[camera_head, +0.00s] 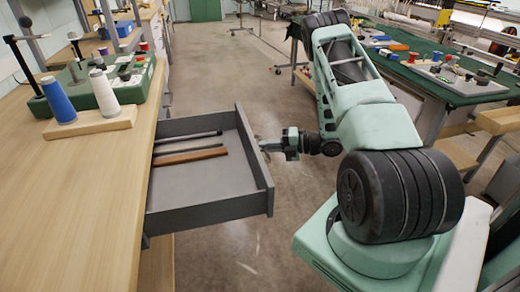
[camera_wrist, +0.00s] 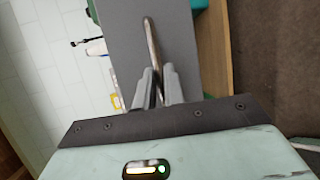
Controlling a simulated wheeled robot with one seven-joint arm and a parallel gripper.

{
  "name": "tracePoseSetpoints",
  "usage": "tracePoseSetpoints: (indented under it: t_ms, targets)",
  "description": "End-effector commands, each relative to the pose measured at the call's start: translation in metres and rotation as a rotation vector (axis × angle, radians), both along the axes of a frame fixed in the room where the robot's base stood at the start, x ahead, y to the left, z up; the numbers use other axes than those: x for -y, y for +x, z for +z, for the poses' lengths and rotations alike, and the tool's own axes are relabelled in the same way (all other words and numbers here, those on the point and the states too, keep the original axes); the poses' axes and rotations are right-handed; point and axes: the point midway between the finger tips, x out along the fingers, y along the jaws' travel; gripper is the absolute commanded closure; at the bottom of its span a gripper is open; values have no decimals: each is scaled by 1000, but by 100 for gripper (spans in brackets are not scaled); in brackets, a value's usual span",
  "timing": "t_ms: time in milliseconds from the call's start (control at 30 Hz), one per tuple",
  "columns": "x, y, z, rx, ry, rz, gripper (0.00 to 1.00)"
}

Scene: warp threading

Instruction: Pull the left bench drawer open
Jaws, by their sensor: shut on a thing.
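The left bench drawer (camera_head: 190,187) is grey and stands well out from the wooden bench (camera_head: 110,190) in the head view. A dark rod and a brown wooden strip (camera_head: 190,156) lie inside it. My gripper (camera_head: 266,145) is at the outer face of the drawer front. In the wrist view my gripper (camera_wrist: 157,78) has its two grey fingers closed on a slim metal bar handle (camera_wrist: 150,38), which runs along the grey drawer front (camera_wrist: 177,30). The handle is mostly hidden in the head view.
On the bench stand a blue cone (camera_head: 58,100) and a white cone (camera_head: 104,92) of thread on a wooden block, beside a green tray (camera_head: 130,92) of small parts. A green-topped table (camera_head: 455,85) stands at the right. The floor (camera_head: 225,75) beyond the drawer is clear.

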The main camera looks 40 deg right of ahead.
Motion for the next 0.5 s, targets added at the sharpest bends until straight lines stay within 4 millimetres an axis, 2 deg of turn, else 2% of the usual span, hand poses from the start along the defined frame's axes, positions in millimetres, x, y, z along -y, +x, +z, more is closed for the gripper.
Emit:
tracePoseSetpoints:
  t_ms: [367, 400, 467, 500]
  targets:
    - [2, -1, 0, 0, -1, 0, 100]
    - [2, -1, 0, 0, -1, 0, 87]
    - [2, -1, 0, 0, -1, 0, 70]
    - [2, -1, 0, 0, -1, 0, 68]
